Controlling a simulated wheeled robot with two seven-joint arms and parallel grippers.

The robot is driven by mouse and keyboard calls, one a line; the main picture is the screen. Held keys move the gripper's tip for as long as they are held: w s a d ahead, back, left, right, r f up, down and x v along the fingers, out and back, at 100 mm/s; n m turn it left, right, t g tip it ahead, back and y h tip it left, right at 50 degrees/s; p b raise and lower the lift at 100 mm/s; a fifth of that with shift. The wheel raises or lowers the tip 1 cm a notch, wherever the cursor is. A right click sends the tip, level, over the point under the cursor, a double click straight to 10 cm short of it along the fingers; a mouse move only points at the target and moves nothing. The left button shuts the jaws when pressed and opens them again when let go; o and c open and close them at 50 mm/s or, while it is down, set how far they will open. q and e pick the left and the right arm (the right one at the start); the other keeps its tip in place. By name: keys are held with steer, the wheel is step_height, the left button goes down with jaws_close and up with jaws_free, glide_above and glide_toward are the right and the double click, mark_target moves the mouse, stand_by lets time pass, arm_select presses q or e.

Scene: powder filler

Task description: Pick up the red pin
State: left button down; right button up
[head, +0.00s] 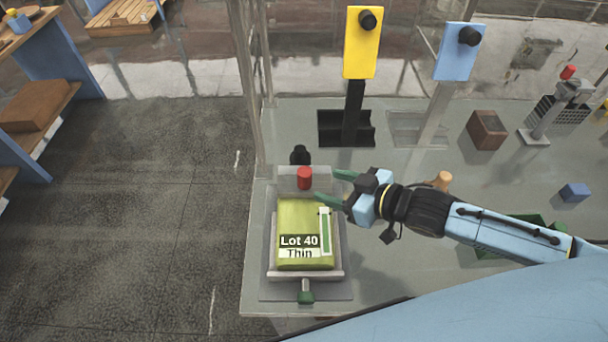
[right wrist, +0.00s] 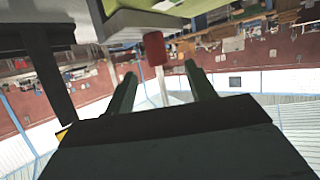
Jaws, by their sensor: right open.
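The red pin (head: 304,178) stands upright at the back of a small fixture that carries a green-yellow packet (head: 306,225) labelled "Lot 40 Thin". My right gripper (head: 328,186) comes in from the right, with its green fingers spread just beside the pin. In the right wrist view the red pin (right wrist: 155,48) shows beyond and between the two fingertips (right wrist: 160,70), apart from both. The right gripper is open and empty. My left gripper is not in view.
The fixture stands on a grey table (head: 400,270) near its left edge. A metal post (head: 247,90) rises behind it. Yellow (head: 360,50) and blue (head: 457,58) panels on stands are farther back. A brown block (head: 486,130) and a blue block (head: 574,193) lie to the right.

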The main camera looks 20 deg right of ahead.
mark_target(311, 176)
steer(key=x, duration=0.2)
steer(key=shift+w+a+f, duration=0.1)
steer(key=shift+w+a, duration=0.1)
steer(key=shift+w, duration=0.1)
steer(key=shift+w+a+f, duration=0.2)
steer(key=shift+w+a, duration=0.05)
steer(key=shift+w, duration=0.1)
steer(key=shift+w+a, duration=0.15)
steer(key=shift+w, duration=0.1)
steer(key=x, duration=0.3)
steer(key=shift+w+p, duration=0.4)
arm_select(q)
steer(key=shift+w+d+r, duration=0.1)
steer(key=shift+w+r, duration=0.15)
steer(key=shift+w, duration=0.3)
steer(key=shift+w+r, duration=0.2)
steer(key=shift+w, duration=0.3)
arm_select(e)
steer(key=shift+w+a+f, duration=0.25)
steer(key=shift+w+f, duration=0.05)
steer(key=c, duration=1.1)
